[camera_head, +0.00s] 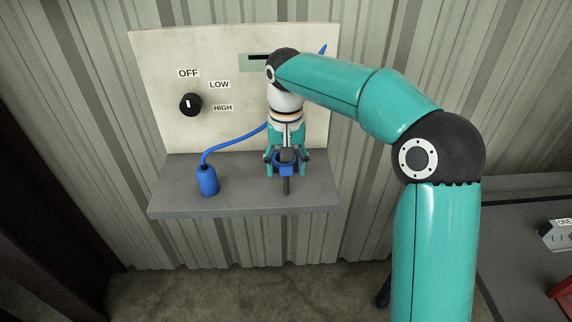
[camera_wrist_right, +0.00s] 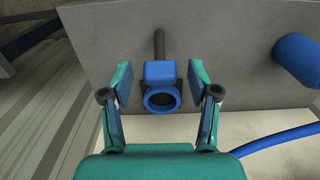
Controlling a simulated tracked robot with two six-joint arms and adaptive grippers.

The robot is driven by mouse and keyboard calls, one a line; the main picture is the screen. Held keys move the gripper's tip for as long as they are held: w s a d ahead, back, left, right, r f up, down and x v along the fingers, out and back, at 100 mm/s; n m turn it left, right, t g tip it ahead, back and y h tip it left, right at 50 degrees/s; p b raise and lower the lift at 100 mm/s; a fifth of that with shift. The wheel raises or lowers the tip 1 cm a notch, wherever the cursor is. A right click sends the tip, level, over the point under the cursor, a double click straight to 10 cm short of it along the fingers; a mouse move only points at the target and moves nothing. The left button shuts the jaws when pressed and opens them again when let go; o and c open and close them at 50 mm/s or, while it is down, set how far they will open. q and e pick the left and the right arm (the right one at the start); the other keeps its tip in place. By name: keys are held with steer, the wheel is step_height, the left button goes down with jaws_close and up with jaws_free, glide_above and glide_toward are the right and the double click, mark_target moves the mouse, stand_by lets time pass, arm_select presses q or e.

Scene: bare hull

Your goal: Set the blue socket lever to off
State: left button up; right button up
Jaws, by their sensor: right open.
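The blue socket (camera_head: 287,170) sits on the grey shelf below the panel, partly covered by my right gripper in the head view. In the right wrist view the blue socket (camera_wrist_right: 160,70) shows a round dark opening and a blocky blue body. Its lever, a dark rod (camera_wrist_right: 159,44), sticks out from the blue body over the shelf; the rod (camera_head: 287,187) points toward the shelf's front edge in the head view. My right gripper (camera_wrist_right: 160,82) is open, with one finger on each side of the socket and gaps visible between. My left gripper is out of view.
A blue plug (camera_head: 207,181) stands on the shelf (camera_head: 240,200) left of the socket, its blue cable (camera_head: 235,139) running behind my gripper. The panel (camera_head: 155,60) carries a black knob (camera_head: 190,104) with OFF, LOW and HIGH labels. A grey table (camera_head: 520,265) is at right.

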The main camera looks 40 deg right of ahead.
jaws_close()
stand_by(0.3)
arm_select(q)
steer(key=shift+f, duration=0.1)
